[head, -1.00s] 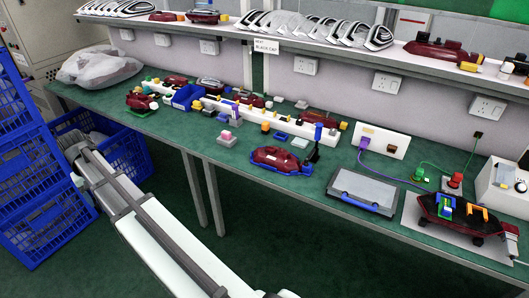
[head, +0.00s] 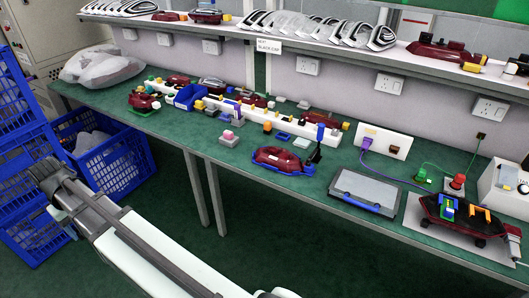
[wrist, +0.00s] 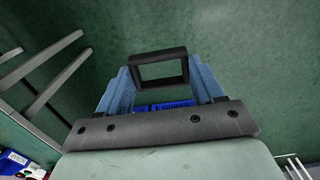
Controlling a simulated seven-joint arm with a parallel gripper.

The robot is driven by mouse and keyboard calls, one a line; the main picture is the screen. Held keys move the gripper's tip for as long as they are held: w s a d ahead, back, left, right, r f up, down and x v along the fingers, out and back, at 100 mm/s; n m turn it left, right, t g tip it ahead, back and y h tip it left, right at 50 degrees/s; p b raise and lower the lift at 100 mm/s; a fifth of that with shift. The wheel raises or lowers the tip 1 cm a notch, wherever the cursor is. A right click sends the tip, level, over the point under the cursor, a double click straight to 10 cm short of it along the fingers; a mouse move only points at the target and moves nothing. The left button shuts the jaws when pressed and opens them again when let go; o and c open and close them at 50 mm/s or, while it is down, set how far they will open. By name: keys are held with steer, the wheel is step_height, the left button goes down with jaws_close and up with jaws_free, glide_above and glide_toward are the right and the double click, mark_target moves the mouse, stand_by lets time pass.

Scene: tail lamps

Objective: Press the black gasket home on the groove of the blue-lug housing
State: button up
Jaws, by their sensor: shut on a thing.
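In the wrist view my gripper (wrist: 158,76) is shut on the black gasket (wrist: 158,54), a small upright rectangular frame with an open middle. The gasket sits between the two bluish fingers and stands out past their tips. Both are over the green floor, clear of the table. In the head view my arm reaches to the lower left, and the gasket cannot be made out there. A dark red housing (head: 281,158) with blue parts along its lower edge lies on the table. I cannot tell surely that it is the blue-lug housing, and its groove is not discernible.
The green table (head: 240,172) carries several red lamps, a white strip of parts, a grey tray (head: 362,190) and another red lamp (head: 455,215) at right. Blue crates (head: 110,160) stand at left near my arm's far end. A shelf (head: 340,55) runs above the table.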

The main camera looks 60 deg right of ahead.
stand_by(0.5)
steer(key=s+d+m, duration=0.6)
steer(key=s+d, duration=0.2)
steer(key=d, duration=1.4)
steer(key=s+d+r+m, duration=0.1)
steer(key=s+d+m, duration=0.5)
steer(key=d, duration=1.7)
steer(key=s+d+r+m, duration=0.1)
steer(key=s+d+m, duration=0.5)
steer(key=d, duration=1.7)
steer(key=shift+s, duration=2.6)
steer(key=shift+f, duration=0.15)
steer(key=shift+f, duration=2.8)
